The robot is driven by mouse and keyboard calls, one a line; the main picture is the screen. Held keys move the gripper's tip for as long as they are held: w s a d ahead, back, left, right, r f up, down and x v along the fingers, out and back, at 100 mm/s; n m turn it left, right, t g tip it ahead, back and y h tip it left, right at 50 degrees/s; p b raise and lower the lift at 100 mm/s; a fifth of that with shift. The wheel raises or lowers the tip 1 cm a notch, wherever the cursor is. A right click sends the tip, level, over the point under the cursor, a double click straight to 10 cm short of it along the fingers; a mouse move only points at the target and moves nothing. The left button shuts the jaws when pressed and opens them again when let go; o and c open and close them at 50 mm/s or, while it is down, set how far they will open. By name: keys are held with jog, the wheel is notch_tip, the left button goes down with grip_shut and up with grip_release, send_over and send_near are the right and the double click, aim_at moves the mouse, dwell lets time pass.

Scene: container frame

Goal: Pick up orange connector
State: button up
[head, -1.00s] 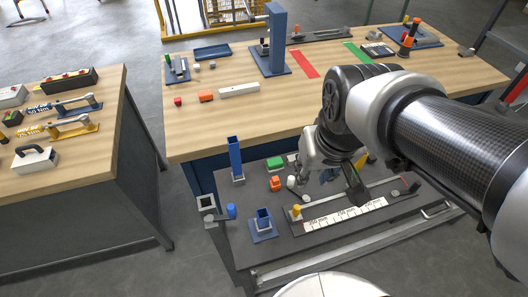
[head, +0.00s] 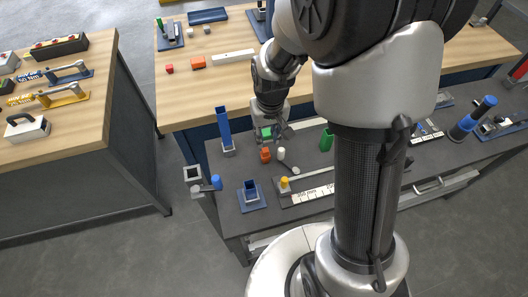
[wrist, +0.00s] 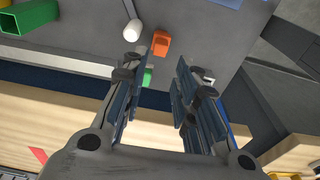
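The orange connector (head: 265,154) lies on the dark grey lower table, just in front of my gripper (head: 272,130) in the head view. In the wrist view the orange connector (wrist: 160,43) is just beyond the fingertips and roughly between their lines. My gripper (wrist: 158,70) is open, with nothing held between its fingers. The connector looks apart from both fingers. Another orange block (head: 198,62) lies on the wooden bench behind.
A green block (wrist: 147,77) shows between the fingers. A blue post (head: 224,128) and blue square socket (head: 250,195) are to the left. A green square tube (head: 326,141) is to the right.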

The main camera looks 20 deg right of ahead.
aim_at(265, 150)
jog(key=f+b, duration=0.1)
jog(key=f, duration=0.2)
jog(key=f+b, duration=0.1)
jog(key=f, duration=0.2)
jog(key=w+f+b, duration=0.1)
jog(key=f, duration=0.2)
jog(key=shift+w+f, duration=0.1)
jog(key=shift+f, duration=0.2)
jog(key=shift+r, duration=0.1)
jog(key=shift+c, duration=0.6)
jog(key=c, duration=0.5)
